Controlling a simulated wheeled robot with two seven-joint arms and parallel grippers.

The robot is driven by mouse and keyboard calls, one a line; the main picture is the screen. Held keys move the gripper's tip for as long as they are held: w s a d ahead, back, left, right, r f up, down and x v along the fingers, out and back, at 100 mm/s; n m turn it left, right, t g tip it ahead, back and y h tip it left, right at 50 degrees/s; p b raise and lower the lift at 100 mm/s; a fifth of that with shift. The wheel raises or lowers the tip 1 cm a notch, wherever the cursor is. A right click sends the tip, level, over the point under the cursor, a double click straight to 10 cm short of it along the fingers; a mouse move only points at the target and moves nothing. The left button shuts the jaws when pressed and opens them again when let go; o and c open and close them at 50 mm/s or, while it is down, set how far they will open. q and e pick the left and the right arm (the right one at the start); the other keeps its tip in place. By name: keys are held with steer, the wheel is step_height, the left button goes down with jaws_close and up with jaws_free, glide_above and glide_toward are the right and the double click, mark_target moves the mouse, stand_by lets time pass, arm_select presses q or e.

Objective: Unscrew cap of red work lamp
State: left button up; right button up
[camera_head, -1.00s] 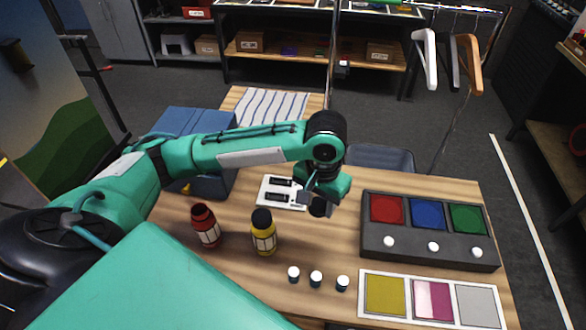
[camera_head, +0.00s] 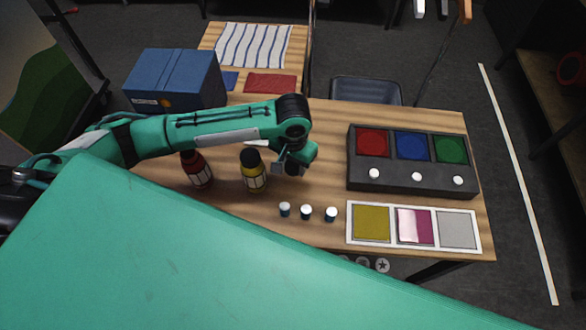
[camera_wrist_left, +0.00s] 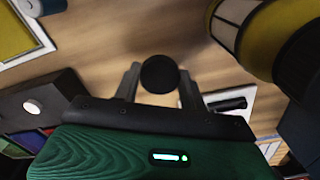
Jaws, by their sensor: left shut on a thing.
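My left gripper (camera_head: 292,170) is just right of the yellow lamp, above the table. In the left wrist view its two fingers (camera_wrist_left: 158,82) are shut on a round black cap-like piece (camera_wrist_left: 159,73). The red work lamp (camera_head: 193,166), a small red bottle shape with a pale label, stands upright left of the yellow one. My arm hides its top. The yellow lamp (camera_head: 255,176) stands upright with a black cap on. It also shows close by in the left wrist view (camera_wrist_left: 256,38). My right gripper is not in view.
Three small white-topped pieces (camera_head: 306,212) stand in front of the gripper. A dark console (camera_head: 360,180) with red, blue and green panels and white buttons is at the right. A white-framed card (camera_head: 412,247) lies before it. A blue box (camera_head: 175,80) stands behind my arm.

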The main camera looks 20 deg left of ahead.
mark_target(293, 178)
arm_select(q)
steer(key=shift+f+p, duration=0.4)
steer(key=shift+f, duration=1.85)
steer(key=o, duration=1.1)
steer(key=shift+f, duration=0.1)
step_height(293, 178, up, 11)
steer(key=b, duration=0.2)
steer(key=shift+b, duration=0.35)
steer(key=shift+r, duration=0.65)
steer(key=shift+s+f, duration=0.1)
